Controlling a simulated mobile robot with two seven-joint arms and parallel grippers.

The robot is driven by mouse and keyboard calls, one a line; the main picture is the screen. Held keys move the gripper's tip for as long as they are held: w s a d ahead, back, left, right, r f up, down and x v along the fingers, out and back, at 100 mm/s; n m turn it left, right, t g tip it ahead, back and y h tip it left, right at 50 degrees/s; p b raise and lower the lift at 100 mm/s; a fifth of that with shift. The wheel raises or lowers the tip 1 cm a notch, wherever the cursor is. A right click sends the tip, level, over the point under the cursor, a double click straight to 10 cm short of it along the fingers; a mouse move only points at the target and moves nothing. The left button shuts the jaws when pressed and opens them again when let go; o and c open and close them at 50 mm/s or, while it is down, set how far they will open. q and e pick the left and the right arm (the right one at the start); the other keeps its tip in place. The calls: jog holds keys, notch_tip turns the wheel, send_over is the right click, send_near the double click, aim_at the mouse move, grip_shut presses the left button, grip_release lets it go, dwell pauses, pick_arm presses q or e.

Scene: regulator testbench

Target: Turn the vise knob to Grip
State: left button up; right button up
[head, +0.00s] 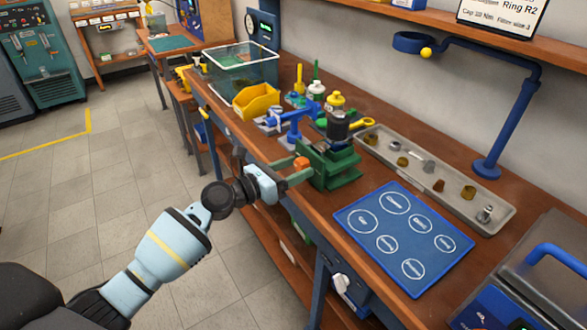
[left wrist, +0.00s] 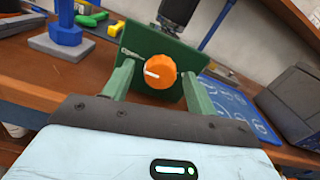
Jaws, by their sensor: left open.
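The vise (head: 332,165) is a green block near the front edge of the workbench, with a dark cylindrical part (head: 337,127) standing in it. Its orange knob (head: 301,163) faces the bench front. In the left wrist view the knob (left wrist: 160,71) shows a white pointer line aimed to the left, toward small lettering on the green plate that is too small to read. My left gripper (head: 295,173) is open, with its green fingers on either side of the knob; I cannot tell whether they touch it. My right gripper is not in view.
A blue mat with white circles (head: 403,236) lies right of the vise. A grey tray of small parts (head: 440,180) lies behind it. A blue stand (head: 290,125), bottles (head: 316,90) and a yellow bin (head: 256,100) stand to the left. The floor in front is clear.

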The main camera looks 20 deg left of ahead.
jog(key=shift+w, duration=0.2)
pick_arm(q)
jog(key=shift+c, duration=0.8)
jog(key=c, duration=0.8)
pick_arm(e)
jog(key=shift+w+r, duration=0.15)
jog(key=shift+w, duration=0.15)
